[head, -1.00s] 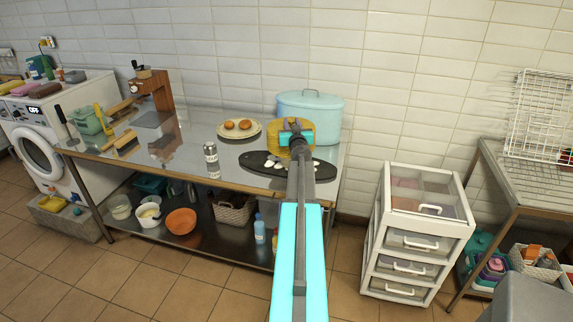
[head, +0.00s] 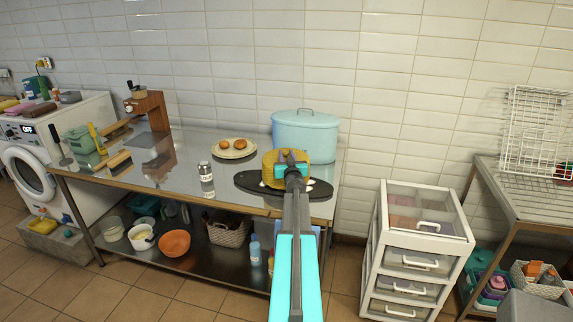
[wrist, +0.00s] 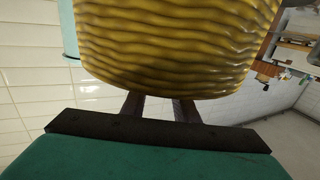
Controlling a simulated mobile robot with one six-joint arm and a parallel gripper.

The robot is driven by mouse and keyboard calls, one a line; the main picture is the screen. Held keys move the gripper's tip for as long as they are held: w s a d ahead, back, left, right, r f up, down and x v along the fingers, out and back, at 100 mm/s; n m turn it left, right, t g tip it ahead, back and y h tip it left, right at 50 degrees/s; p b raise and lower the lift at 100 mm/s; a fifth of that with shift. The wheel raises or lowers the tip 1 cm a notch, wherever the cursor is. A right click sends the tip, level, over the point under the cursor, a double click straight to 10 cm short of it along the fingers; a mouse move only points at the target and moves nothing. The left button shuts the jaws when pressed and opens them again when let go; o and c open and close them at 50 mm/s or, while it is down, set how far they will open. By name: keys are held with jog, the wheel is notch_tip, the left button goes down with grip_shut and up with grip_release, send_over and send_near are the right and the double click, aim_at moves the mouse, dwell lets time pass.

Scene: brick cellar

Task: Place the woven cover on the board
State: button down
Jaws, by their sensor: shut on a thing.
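The yellow woven cover (head: 269,168) is over the dark oval board (head: 247,183) near the front right of the metal table. Whether it touches the board or hangs just above it, I cannot tell. My gripper (head: 291,168) is shut on the cover, on the side toward me, and my arm hides part of it. In the wrist view, the cover's ribbed yellow wall (wrist: 165,45) fills the upper middle, with my two dark fingers (wrist: 160,104) against its lower edge. Small white pieces show on the board at the cover's lower right; the cover hides most of the board's middle.
A light blue lidded pot (head: 307,132) stands behind the cover. A plate (head: 247,155) with two brown round items is behind the board to the left. A bottle (head: 206,180) stands left of the board. A white drawer unit (head: 419,250) stands right of the table.

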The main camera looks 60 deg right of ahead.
jog(key=shift+f+b, duration=0.4)
jog(key=shift+f, duration=1.4)
jog(key=shift+f, duration=0.15)
jog(key=c, duration=1.4)
grip_release()
jog(key=shift+b+v, duration=0.8)
jog(key=shift+v, duration=5.25)
jog(key=shift+s+d, duration=0.1)
